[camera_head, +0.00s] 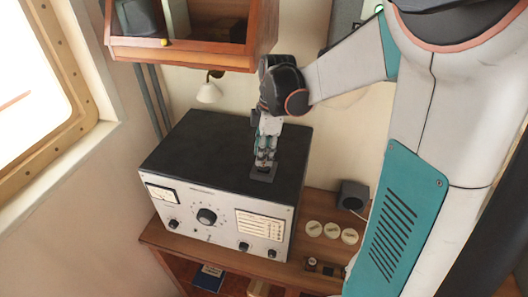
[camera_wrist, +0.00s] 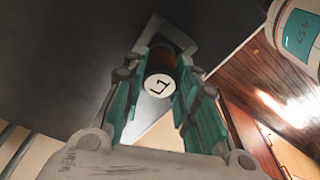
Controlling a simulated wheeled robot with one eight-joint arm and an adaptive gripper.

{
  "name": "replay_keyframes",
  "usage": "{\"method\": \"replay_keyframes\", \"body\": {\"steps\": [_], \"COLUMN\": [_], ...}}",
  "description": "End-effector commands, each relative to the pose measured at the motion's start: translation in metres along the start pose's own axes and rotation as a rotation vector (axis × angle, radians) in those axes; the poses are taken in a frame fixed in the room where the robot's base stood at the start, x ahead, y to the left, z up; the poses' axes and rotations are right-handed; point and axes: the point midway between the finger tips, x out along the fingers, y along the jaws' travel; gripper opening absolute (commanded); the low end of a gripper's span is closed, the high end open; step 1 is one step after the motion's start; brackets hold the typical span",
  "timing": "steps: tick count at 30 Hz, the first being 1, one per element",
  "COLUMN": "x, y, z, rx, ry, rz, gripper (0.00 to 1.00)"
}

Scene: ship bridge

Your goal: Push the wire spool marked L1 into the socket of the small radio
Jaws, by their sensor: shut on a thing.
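The radio (camera_head: 215,205) is a grey box with a dark top, dials and a meter, standing on a wooden bench. My gripper (camera_head: 264,163) points down over the right part of its top. In the wrist view, my gripper (camera_wrist: 162,66) is shut on the wire spool (camera_wrist: 159,85), whose pale round end reads L1. A grey square-edged piece (camera_wrist: 168,32) lies just beyond the spool against the dark top; it also shows in the head view (camera_head: 263,174) under the fingertips. Whether the spool is inside it cannot be told. The spool is hidden by the fingers in the head view.
A wooden shelf (camera_head: 190,50) hangs above the radio, close to my wrist. A wall lamp (camera_head: 209,92) is behind it. A dark box (camera_head: 353,195) and several pale discs (camera_head: 332,230) stand on the bench (camera_head: 185,250) at right. A window (camera_head: 30,75) is at left.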

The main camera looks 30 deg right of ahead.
Motion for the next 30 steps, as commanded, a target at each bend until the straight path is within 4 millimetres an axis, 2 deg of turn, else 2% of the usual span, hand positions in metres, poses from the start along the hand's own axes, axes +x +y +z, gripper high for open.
{"method": "replay_keyframes", "body": {"steps": [30], "x": [0.0077], "y": [0.0001], "z": [0.001], "rx": [0.001], "ry": [0.0], "rz": [0.0], "gripper": [0.04]}}
